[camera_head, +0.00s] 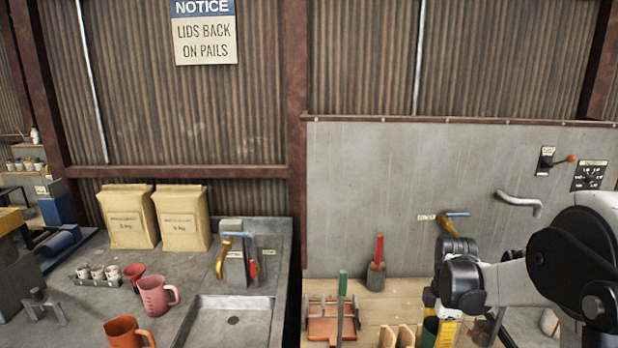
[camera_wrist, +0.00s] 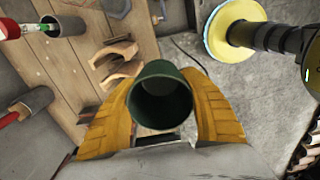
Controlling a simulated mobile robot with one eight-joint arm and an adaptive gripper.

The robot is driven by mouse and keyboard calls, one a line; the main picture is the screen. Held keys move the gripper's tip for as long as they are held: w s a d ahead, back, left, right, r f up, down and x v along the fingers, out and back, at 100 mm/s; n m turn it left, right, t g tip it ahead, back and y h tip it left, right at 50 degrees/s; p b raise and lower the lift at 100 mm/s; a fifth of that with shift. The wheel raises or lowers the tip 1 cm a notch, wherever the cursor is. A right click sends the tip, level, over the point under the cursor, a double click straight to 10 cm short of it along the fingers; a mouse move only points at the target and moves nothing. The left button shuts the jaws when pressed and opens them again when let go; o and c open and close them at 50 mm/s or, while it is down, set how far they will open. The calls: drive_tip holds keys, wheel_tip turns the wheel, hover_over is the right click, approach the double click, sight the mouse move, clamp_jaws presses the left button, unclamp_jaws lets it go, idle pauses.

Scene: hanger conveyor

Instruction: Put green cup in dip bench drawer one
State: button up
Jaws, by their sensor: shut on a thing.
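The dark green cup (camera_wrist: 160,97) is in the middle of the wrist view, its open mouth towards the camera. My gripper (camera_wrist: 162,105) is shut on it, with one yellow finger on each side. In the head view, a green edge of the cup (camera_head: 430,329) shows at the bottom right, beside the yellow of my gripper (camera_head: 446,333). My arm covers part of this area. I cannot make out a dip bench drawer in either view.
A wooden bench top (camera_head: 378,300) lies under and left of my gripper, with wooden pieces (camera_wrist: 116,62) and red-handled tools in grey holders. A grey counter (camera_head: 100,308) on the left has a sink (camera_head: 232,322), a pink jug (camera_head: 156,296) and an orange jug (camera_head: 124,332).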

drive_tip(key=s+a+f+m+b, duration=0.3)
drive_tip(key=a+f+m+b, duration=0.2)
drive_tip(key=f+m, duration=0.2)
drive_tip(key=s+a+f+m+b, duration=0.3)
drive_tip(key=a+f+m+b, duration=0.3)
drive_tip(key=m, duration=0.4)
drive_tip(key=shift+a+f, duration=0.15)
drive_tip(key=shift+f, duration=0.4)
drive_tip(key=shift+s, duration=0.1)
